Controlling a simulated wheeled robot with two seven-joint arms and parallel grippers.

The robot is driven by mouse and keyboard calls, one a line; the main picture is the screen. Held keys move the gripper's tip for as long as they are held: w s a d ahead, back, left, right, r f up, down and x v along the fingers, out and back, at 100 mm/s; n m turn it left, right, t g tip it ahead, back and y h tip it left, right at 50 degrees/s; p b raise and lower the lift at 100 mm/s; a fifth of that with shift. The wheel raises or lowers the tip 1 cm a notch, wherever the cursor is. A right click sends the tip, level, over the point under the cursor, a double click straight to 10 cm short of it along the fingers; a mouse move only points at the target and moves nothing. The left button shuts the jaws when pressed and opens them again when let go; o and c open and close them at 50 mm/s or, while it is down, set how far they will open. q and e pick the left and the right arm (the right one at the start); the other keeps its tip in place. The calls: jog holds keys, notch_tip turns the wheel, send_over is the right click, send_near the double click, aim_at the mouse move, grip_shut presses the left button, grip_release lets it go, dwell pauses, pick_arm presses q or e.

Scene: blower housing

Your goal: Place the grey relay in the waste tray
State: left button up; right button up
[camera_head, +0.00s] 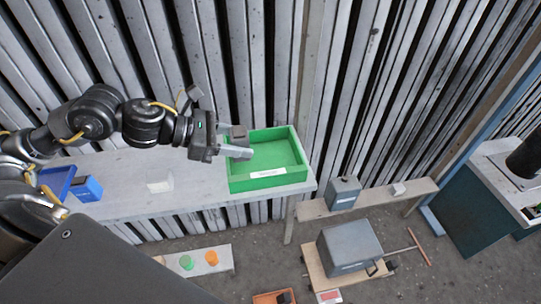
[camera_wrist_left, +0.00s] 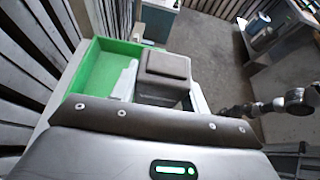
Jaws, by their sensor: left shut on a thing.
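The waste tray (camera_head: 272,181) is a green open box with a white label on its front, at the right end of the grey shelf; it also shows in the left wrist view (camera_wrist_left: 85,88). My left gripper (camera_head: 244,143) is at the tray's left side, its fingertips reaching over the left wall. It is shut on the grey relay (camera_head: 238,131), a dark grey block. In the left wrist view the relay (camera_wrist_left: 166,68) sits between the two fingers, beside the tray's green floor in the picture. Its height above the tray is hard to tell.
A blue box (camera_head: 87,188), a blue tray (camera_head: 57,180) and a pale block (camera_head: 160,182) are on the shelf's left part. A grey box (camera_head: 343,193) stands on a lower ledge at right. A dark arm (camera_wrist_left: 285,103), its end unclear, shows in the wrist view.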

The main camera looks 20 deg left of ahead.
pick_arm(q)
jog(key=w+p, duration=0.2)
jog(key=shift+w+d+f, duration=0.1)
jog(key=shift+w+d, duration=0.2)
jog(key=shift+d, duration=0.05)
jog(key=w+f+p, duration=0.1)
jog(key=w+f, duration=0.1)
jog(key=w+d+f+p, duration=0.1)
jog(key=w+f, duration=0.2)
jog(key=w+d+f+p, duration=0.1)
jog(key=w+f, duration=0.1)
jog(key=w, duration=0.1)
jog(key=shift+w+f, duration=0.1)
jog(key=shift+f, duration=0.15)
jog(key=shift+w+f, duration=0.2)
jog(key=shift+f, duration=0.15)
jog(key=shift+w+d+f+p, duration=0.2)
jog(key=shift+f+p, duration=0.15)
jog(key=shift+p, duration=0.4)
notch_tip(320, 180, down, 2)
jog(key=shift+f+p, duration=0.15)
jog(key=shift+p, duration=0.6)
jog(key=shift+a+f, duration=0.1)
jog(key=shift+f, duration=0.15)
